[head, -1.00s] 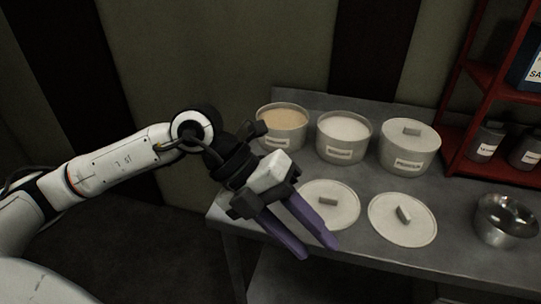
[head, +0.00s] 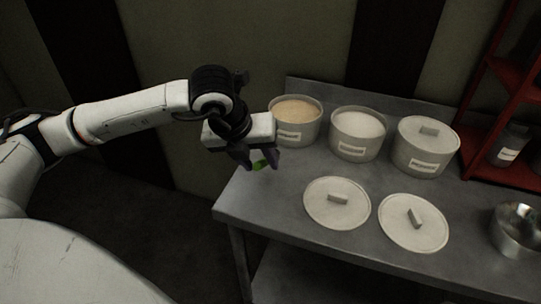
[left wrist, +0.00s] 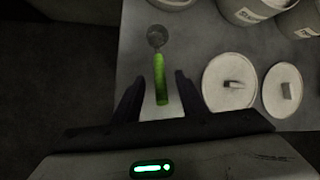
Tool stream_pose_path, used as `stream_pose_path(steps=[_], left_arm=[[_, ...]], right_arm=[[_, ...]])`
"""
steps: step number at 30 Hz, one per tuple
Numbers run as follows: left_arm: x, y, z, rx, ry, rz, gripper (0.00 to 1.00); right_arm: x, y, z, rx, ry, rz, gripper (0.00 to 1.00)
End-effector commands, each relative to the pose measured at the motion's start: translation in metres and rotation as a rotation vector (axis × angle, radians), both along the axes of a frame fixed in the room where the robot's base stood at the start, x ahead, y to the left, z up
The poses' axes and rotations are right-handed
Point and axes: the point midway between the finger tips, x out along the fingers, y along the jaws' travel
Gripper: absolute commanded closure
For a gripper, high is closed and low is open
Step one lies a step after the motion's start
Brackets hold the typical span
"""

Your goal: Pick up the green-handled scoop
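The green-handled scoop (left wrist: 160,80) lies on the steel table in the left wrist view, its round metal bowl pointing away from my gripper. In the head view only a bit of its green handle (head: 259,165) shows below my left gripper (head: 262,162); the rest is hidden behind the gripper. In the left wrist view my left gripper (left wrist: 158,92) is open, its two dark fingers on either side of the handle's near end, with a gap on both sides. I cannot tell how far the fingers are above the table. My right gripper is not in view.
Two round lids (head: 325,212) (head: 400,237) lie flat to the right of the scoop. Two open tubs (head: 287,135) (head: 345,149) and a lidded tub (head: 408,159) stand behind. A metal bowl (head: 512,243) and red shelf (head: 487,160) are at the right. The table's (head: 275,212) left front is clear.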

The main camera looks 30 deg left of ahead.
Motion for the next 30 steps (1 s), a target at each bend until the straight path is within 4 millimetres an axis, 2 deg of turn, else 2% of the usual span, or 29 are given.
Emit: stream_pose_path(steps=[3,6,13,20,30], left_arm=[[0.007,0.000,-0.014,-0.001,0.004,-0.001,0.62],[0.010,0.000,-0.020,-0.001,0.000,-0.001,0.62],[0.011,0.000,-0.022,0.000,0.000,-0.002,0.62],[0.011,0.000,-0.022,0.000,0.000,-0.002,1.00],[0.012,0.000,-0.016,-0.001,-0.003,-0.002,1.00]], right_arm=[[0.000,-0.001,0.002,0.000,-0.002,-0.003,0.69],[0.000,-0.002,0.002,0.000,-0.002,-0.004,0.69],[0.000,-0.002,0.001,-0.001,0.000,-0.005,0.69],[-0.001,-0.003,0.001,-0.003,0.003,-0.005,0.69],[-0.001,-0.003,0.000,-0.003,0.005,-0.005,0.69]])
